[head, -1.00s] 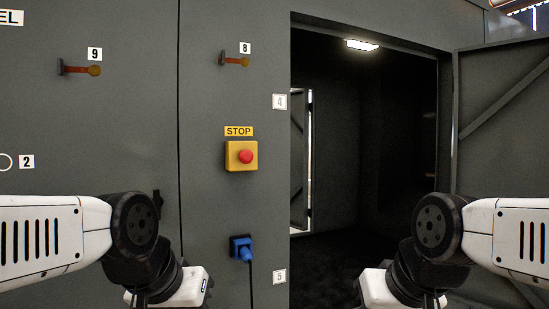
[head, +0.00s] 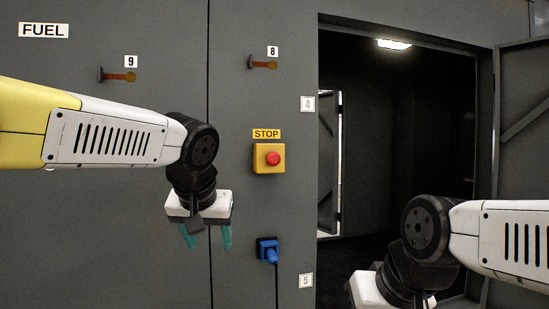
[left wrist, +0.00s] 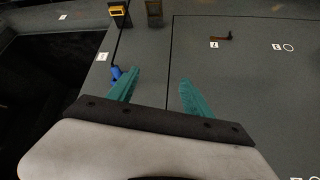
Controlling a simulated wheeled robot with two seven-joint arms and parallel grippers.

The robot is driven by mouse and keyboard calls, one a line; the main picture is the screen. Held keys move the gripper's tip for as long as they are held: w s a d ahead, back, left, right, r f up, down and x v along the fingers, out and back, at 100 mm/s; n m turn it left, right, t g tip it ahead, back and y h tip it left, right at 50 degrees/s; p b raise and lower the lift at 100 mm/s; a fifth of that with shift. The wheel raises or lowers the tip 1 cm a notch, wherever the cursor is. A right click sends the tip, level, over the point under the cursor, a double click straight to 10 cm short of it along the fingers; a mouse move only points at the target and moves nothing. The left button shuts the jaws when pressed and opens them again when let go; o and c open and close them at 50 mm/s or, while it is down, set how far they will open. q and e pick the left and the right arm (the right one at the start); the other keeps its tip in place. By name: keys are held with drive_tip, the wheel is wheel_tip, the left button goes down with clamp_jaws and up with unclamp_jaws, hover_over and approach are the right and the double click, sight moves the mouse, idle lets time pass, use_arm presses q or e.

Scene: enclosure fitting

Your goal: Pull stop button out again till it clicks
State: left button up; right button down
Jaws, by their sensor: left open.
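The red stop button (head: 273,158) sits on a yellow box (head: 261,168) under a STOP label on the grey wall, left of the doorway. I cannot tell from here how far the button stands out. The yellow box also shows at the top of the left wrist view (left wrist: 119,12), small, with its button not clear. My left gripper (head: 207,240) is open and empty, its teal fingers pointing down, left of and below the box and apart from it. My right arm is at the lower right; its fingers are out of frame.
A blue plug (head: 268,251) with a hanging cable is below the box. The wall around the box is clear.

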use_arm(q)
drive_tip(key=w+d+r+n+t+y, duration=0.1)
drive_tip(key=w+d+r+t+y, duration=0.1)
drive_tip(key=w+d+r, duration=0.55)
drive_tip(key=n+t+y, duration=0.1)
drive_tip(key=n+t, duration=0.1)
drive_tip(key=t, duration=0.2)
approach(274, 157)
drive_tip(key=w, duration=0.2)
drive_tip(key=x, duration=0.7)
drive_tip(key=shift+a+f, duration=0.2)
drive_tip(key=shift+f, duration=0.15)
clamp_jaws()
